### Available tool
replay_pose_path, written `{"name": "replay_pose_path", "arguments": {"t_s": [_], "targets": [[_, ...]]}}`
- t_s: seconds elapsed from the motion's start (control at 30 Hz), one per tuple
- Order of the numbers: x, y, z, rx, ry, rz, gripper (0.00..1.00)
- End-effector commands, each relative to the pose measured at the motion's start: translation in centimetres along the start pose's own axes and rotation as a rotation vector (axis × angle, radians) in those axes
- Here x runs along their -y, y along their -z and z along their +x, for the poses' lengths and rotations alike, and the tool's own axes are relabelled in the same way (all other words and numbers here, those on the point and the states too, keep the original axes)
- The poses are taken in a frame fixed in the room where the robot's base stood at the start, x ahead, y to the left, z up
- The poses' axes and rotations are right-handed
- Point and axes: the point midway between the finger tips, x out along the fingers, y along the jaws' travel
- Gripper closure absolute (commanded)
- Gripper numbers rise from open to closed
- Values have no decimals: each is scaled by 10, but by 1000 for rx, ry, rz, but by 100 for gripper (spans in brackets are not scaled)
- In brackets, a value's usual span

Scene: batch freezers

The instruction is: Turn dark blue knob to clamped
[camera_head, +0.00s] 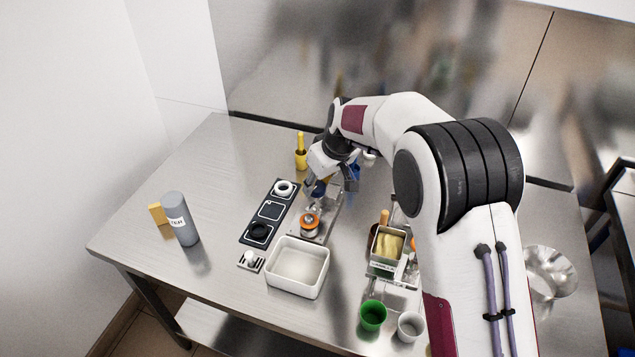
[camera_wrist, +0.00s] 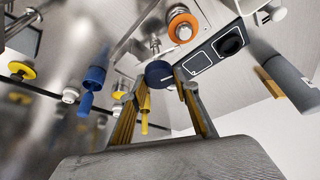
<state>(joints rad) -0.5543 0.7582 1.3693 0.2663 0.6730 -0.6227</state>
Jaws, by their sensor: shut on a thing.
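The dark blue knob (camera_wrist: 158,72) shows in the wrist view as a round piece between my fingertips. My gripper (camera_wrist: 162,88) is shut on it, with one finger on each side. In the head view my gripper (camera_head: 318,190) is over the metal fixture behind the orange knob (camera_head: 310,222). The knob (camera_head: 318,187) shows there only in part, between the fingers. Its turn angle and any clamp marking cannot be made out.
A black panel (camera_head: 271,209) with a white ring and a black ring lies left of the fixture. A white bin (camera_head: 298,268) stands in front. A grey bottle (camera_head: 180,219) is at left, and a yellow-handled item (camera_head: 301,155) stands behind. A butter-coloured tray (camera_head: 388,246) is at right.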

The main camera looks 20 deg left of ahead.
Motion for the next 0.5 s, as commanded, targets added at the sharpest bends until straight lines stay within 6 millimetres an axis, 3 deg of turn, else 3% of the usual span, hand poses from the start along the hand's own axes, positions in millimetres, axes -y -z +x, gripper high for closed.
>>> {"name": "replay_pose_path", "arguments": {"t_s": [0.5], "targets": [[-1,0,0,-1,95,-230,91]]}}
